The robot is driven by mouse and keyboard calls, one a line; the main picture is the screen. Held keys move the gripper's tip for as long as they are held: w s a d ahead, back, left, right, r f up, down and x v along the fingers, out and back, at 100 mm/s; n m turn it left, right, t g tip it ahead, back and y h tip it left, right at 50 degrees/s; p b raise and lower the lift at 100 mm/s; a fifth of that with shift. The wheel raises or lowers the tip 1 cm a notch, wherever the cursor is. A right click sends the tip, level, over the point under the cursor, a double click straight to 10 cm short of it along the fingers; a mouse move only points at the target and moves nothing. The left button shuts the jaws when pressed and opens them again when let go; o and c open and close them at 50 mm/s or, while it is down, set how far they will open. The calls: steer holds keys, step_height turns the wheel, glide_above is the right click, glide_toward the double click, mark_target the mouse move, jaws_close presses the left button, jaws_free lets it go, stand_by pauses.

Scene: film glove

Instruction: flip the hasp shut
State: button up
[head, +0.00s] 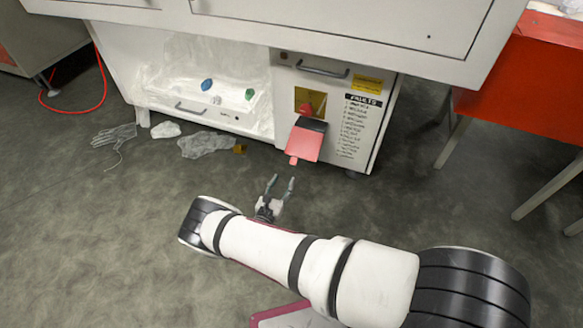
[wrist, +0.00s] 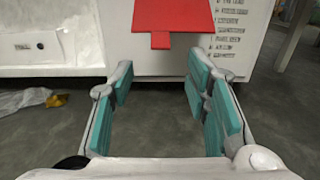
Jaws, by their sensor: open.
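The hasp is a red flap (head: 303,145) with a small tab at its lower end, on the front of a white cabinet (head: 365,140). It hangs down and tilts out from a yellow plate (head: 309,97) with a red piece on it. In the wrist view the red flap (wrist: 172,14) is at the top centre, its tab pointing down. My gripper (head: 281,183) is open and empty, below and in front of the flap, apart from it. In the wrist view my gripper's fingers (wrist: 158,70) spread below the tab. The flap's upper part is cut off there.
A clear-fronted compartment (head: 205,75) with several coloured lumps is left of the hasp. A glove (head: 113,135) and crumpled film (head: 207,144) lie on the floor at left. A counter (head: 330,30) overhangs above. A red table (head: 520,75) stands at right. The floor around my gripper is clear.

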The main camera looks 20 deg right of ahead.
mark_target(293, 163)
steer(key=b+x, duration=0.2)
steer(key=x, duration=0.7)
steer(key=shift+b, duration=0.4)
jaws_close()
